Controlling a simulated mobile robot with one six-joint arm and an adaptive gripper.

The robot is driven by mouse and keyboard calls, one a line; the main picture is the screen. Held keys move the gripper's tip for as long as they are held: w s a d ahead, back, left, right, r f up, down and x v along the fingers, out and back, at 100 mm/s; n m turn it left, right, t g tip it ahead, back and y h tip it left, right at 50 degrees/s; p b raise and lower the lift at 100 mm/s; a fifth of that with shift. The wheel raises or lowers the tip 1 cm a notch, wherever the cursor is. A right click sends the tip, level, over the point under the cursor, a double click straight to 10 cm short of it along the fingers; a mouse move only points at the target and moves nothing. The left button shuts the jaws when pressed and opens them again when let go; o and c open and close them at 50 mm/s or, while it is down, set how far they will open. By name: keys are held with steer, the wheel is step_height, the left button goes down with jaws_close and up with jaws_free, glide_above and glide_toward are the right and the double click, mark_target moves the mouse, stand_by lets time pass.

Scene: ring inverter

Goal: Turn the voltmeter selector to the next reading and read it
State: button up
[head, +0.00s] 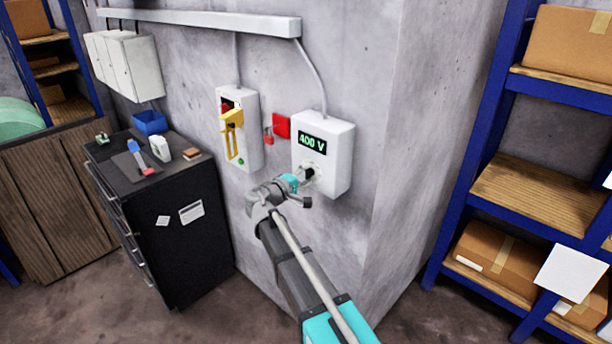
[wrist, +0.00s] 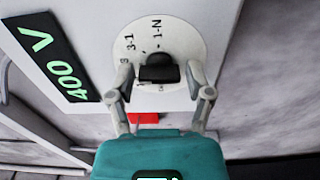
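The voltmeter (head: 342,153) is a white wall box whose green display reads 400 V; the display also shows in the wrist view (wrist: 50,58). Its selector (wrist: 158,70) is a black knob on a round white dial (wrist: 190,45). Dial labels 3-1 and 1-N are readable; others are partly hidden, and I cannot tell for certain which one the knob points to. My gripper (wrist: 156,84) is open, with one finger on each side of the knob and a visible gap at both sides. In the head view my gripper (head: 304,181) is at the box's lower part, covering some of the selector.
Left of the voltmeter is a white switch box (head: 250,150) with a yellow handle (head: 232,120). A red piece (head: 282,126) is on the wall between them. A black cabinet (head: 190,240) with small items stands left. Blue shelving (head: 480,120) with cartons stands right.

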steer(key=shift+o, duration=0.5)
steer(key=shift+a, duration=0.1)
steer(key=v, duration=1.2)
